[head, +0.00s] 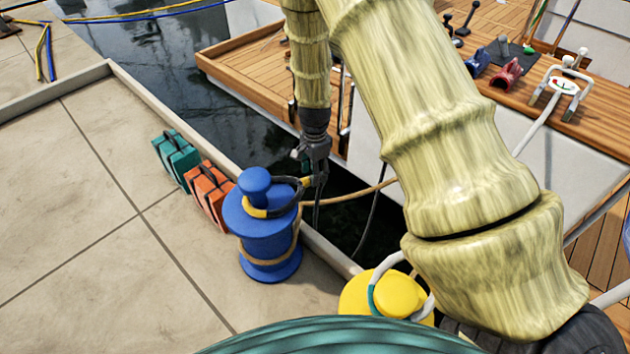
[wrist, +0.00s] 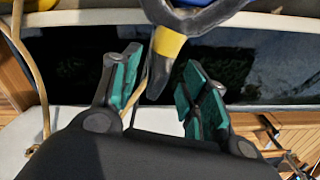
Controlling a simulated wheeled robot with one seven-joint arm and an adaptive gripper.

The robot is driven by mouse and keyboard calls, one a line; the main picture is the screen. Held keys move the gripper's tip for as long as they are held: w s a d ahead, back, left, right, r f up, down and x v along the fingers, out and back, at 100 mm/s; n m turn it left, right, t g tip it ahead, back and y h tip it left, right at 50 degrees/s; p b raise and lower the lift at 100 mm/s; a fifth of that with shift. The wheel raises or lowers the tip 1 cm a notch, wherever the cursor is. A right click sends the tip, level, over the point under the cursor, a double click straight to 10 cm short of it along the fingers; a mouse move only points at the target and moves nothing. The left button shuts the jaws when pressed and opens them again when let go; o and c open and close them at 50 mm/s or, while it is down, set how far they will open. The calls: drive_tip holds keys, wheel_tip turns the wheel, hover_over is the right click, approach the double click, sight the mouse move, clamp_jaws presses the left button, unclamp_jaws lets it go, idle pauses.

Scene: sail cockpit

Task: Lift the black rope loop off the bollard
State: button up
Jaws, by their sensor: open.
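The black rope loop (head: 284,210), with yellow bands, lies around the neck of the blue bollard (head: 268,240) and sticks out to the right of it. My gripper (head: 314,176) points down at the loop's right end, beside the bollard and over the quay edge. In the wrist view my gripper (wrist: 160,65) is open, its green-padded fingers on either side of the end of the black loop (wrist: 188,20). Whether a pad touches the loop cannot be told. A bit of the blue bollard shows at the top edge.
A tan rope (head: 350,195) runs from the bollard's lower part towards the boat. A yellow bollard (head: 398,292) with a white rope stands front right. Dark water (head: 215,85) lies beyond.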

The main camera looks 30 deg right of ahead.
sight(304, 179)
drive_tip(key=shift+f, duration=0.95)
drive_tip(key=shift+c, duration=0.4)
clamp_jaws()
drive_tip(key=shift+r+p, duration=0.65)
drive_tip(key=shift+p, duration=0.5)
drive_tip(key=shift+a, duration=0.25)
drive_tip(key=shift+a+p, duration=1.25)
drive_tip(key=shift+a, duration=0.35)
drive_tip(key=shift+r, duration=0.1)
